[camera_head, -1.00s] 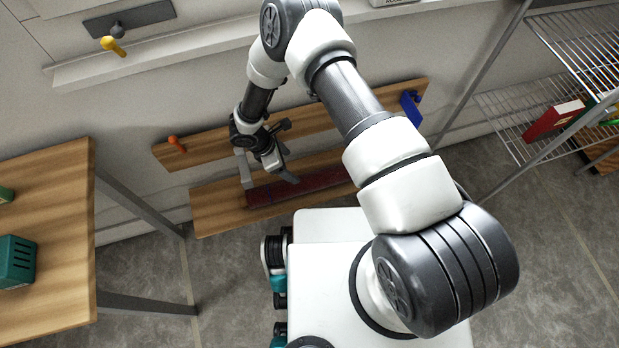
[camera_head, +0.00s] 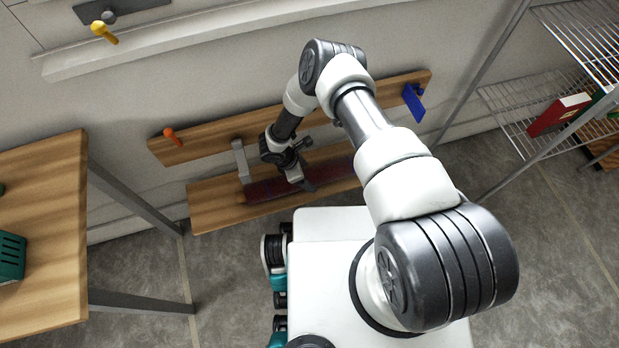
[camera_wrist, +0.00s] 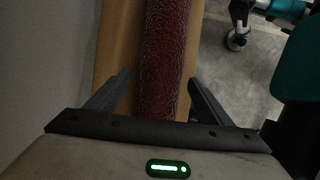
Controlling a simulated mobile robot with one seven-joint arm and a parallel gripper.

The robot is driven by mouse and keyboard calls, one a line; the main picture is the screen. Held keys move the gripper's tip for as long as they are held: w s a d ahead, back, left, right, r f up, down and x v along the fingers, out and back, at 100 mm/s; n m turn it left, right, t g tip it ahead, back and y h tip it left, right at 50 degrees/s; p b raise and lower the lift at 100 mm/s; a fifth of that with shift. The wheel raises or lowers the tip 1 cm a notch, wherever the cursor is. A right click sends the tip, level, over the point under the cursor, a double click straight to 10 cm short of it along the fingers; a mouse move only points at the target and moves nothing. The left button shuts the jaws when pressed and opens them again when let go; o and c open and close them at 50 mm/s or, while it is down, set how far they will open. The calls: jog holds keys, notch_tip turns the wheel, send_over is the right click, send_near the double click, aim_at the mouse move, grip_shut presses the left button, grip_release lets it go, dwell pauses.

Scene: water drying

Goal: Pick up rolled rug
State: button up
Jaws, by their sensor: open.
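The rolled rug (camera_head: 268,190) is a dark red roll lying along the low wooden bench (camera_head: 213,212). In the wrist view the rug (camera_wrist: 165,60) runs up the picture between my two fingers. My gripper (camera_head: 300,186) is above the rug, left of its middle in the head view. It is open, and in the wrist view its fingertips (camera_wrist: 159,78) stand on either side of the rug with a gap beside it. My arm hides the rug's right part in the head view.
A wooden wall board with an orange peg (camera_head: 172,136) and a blue item (camera_head: 413,101) is behind the bench. A wooden table (camera_head: 45,240) stands at left, a wire shelf with a red book (camera_head: 560,114) at right. Grey floor lies between.

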jog(key=shift+f, duration=0.1)
grip_shut()
dwell(0.4)
